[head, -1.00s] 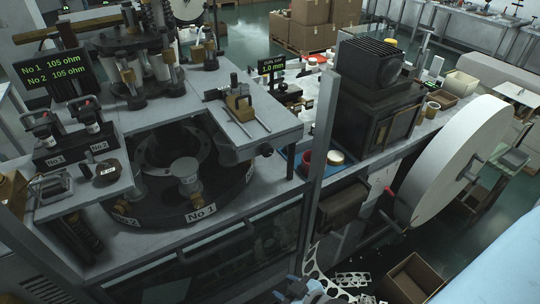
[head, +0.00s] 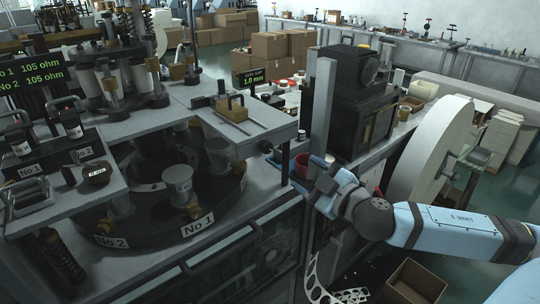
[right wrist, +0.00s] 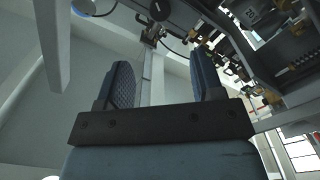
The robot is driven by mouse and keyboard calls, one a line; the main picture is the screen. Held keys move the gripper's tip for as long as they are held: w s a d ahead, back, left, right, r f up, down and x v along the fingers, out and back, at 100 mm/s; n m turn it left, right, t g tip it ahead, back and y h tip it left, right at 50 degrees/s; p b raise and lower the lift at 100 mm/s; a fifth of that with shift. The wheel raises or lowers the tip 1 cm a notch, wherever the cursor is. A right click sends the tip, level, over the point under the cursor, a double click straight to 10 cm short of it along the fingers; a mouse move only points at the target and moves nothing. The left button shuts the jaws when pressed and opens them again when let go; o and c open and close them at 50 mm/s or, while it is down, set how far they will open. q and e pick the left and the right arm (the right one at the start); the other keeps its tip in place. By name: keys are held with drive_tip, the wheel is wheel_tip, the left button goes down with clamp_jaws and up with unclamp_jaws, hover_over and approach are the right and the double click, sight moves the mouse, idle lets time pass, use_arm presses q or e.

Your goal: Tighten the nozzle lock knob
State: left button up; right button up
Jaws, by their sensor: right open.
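The machine (head: 140,120) fills the left of the head view. A small dark knob (head: 265,146) sits under the right edge of its grey top; I cannot tell whether this is the nozzle lock knob. A round dark labelled knob (head: 97,174) sits on the left panel. My right gripper (head: 325,183) is raised beside the machine's right side, below and right of the small knob and apart from it. In the right wrist view its two blue, ridged fingers (right wrist: 160,75) stand apart with nothing between them. My left gripper is not in view.
A grey upright post (head: 322,108) stands just behind my right gripper. A red cup (head: 302,165) is close by. A black unit (head: 352,100) and a large white disc (head: 430,150) are to the right. An open carton (head: 412,283) lies on the floor below my arm.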

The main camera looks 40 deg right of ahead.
sight(269, 149)
drive_tip(key=w+p, duration=0.1)
drive_tip(key=w, duration=0.3)
drive_tip(key=w+p, duration=0.1)
drive_tip(key=w, duration=0.3)
drive_tip(key=w+p, duration=0.1)
drive_tip(key=w, duration=0.3)
drive_tip(key=shift+w+a, duration=0.25)
drive_tip(key=shift+a, duration=0.15)
drive_tip(key=shift+w, duration=0.45)
drive_tip(key=c, duration=0.9)
